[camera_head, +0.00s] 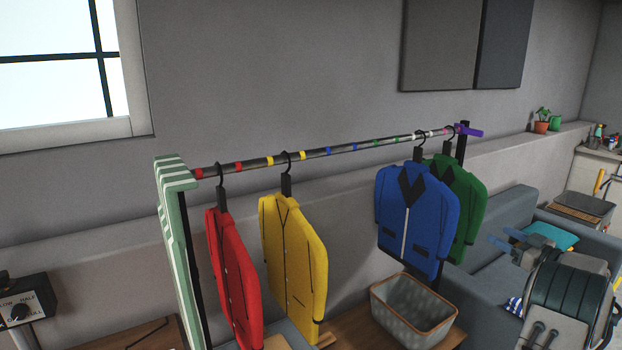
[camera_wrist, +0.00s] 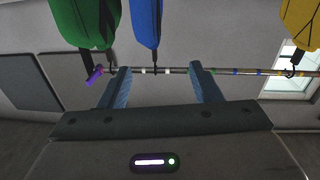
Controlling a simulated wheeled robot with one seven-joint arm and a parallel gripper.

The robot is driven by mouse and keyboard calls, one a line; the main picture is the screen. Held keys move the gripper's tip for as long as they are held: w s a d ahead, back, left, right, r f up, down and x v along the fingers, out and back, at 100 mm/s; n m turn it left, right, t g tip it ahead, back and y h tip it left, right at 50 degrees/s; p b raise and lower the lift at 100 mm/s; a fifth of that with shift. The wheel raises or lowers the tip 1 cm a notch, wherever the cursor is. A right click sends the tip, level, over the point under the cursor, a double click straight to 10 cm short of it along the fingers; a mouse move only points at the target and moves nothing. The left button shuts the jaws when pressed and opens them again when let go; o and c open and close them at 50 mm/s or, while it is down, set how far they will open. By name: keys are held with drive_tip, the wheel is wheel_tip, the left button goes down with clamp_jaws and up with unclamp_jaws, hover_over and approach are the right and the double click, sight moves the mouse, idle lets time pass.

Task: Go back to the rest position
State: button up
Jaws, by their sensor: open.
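My gripper (camera_head: 505,238) is at the right of the head view, in front of the grey sofa and to the right of the blue jacket (camera_head: 417,215) and green jacket (camera_head: 466,200). Its two blue fingers are apart with nothing between them. In the wrist view, which looks upside down, the open fingers (camera_wrist: 160,68) spread across the picture of the rail. The blue jacket (camera_wrist: 146,22) and green jacket (camera_wrist: 80,22) hang from the rail there, beyond the fingers. I cannot tell the exact distance from fingers to rail.
The clothes rail (camera_head: 345,149) with coloured bands also carries a red jacket (camera_head: 233,270) and a yellow jacket (camera_head: 290,255) at the left. A grey basket (camera_head: 413,312) stands below the blue jacket. The sofa (camera_head: 512,212) and a cushion (camera_head: 552,236) lie behind my arm.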

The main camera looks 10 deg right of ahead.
drive_tip(key=w+a+r+m+h, duration=0.2)
drive_tip(key=w+a+r+h, duration=0.2)
drive_tip(key=r, duration=0.2)
drive_tip(key=w+a+r+m+h, duration=0.2)
drive_tip(key=w+a+r+h, duration=0.15)
drive_tip(key=r, duration=0.25)
drive_tip(key=s+a+r+m+g+h, duration=0.1)
drive_tip(key=a+g+h, duration=0.1)
drive_tip(key=a, duration=0.4)
drive_tip(key=s+a+r+m+g+h, duration=0.1)
drive_tip(key=s+a+m+h, duration=0.1)
drive_tip(key=a, duration=0.5)
drive_tip(key=s+a+f+n+g+y, duration=0.1)
drive_tip(key=s+a+f+g+y, duration=0.2)
drive_tip(key=s+a, duration=1.2)
drive_tip(key=s+a+f+n+g+y, duration=0.2)
drive_tip(key=s+a+f+g, duration=0.6)
drive_tip(key=s+a+f, duration=0.5)
drive_tip(key=s+a+y, duration=0.1)
drive_tip(key=s+a, duration=0.2)
drive_tip(key=shift+s+f+y, duration=0.15)
drive_tip(key=shift+s+y, duration=0.15)
drive_tip(key=shift+y, duration=0.05)
